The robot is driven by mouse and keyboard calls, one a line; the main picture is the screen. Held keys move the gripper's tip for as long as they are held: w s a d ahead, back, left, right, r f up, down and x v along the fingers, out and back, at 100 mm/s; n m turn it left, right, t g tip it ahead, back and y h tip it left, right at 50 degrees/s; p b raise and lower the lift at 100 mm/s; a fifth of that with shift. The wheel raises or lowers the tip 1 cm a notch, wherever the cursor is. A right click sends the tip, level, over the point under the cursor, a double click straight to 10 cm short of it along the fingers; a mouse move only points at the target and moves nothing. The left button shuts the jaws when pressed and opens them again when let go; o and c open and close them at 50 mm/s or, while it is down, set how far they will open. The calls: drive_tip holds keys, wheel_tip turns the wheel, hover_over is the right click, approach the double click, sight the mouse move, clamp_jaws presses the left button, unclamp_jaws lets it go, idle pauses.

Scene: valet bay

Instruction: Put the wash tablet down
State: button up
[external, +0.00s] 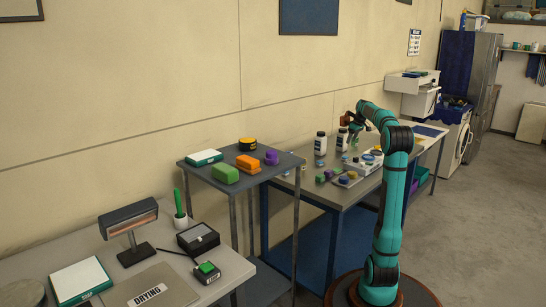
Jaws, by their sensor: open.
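My gripper (353,142) is at the far end of my teal arm, low over the blue-legged table, close to a white bottle with a dark cap (342,140). It is open. Its fingertips are small and partly merged with the things behind them. Several small blue, white and yellow pieces (366,160) lie on the table just below and in front of the gripper. I cannot tell which of them is the wash tablet, or whether any touches the fingers.
A second white bottle (320,144) stands left of the gripper. Green, purple and blue items and a grey tray (347,181) sit near the table's front edge. A higher stand (207,176) with sponge-like blocks is left. A washing machine (453,140) stands beyond.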

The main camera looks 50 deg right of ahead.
hover_over(345, 157)
drive_tip(key=s, duration=0.1)
drive_tip(key=f, duration=0.6)
drive_tip(key=shift+s+d+f, duration=0.15)
drive_tip(key=shift+d+f, duration=0.2)
drive_tip(key=shift+s+x, duration=0.15)
drive_tip(key=shift+x, duration=1.15)
drive_tip(key=shift+s+x, duration=0.15)
drive_tip(key=shift+x, duration=1.15)
drive_tip(key=shift+a+f, duration=0.1)
drive_tip(key=shift+a, duration=0.05)
drive_tip(key=c, duration=1.1)
drive_tip(key=shift+c, duration=0.2)
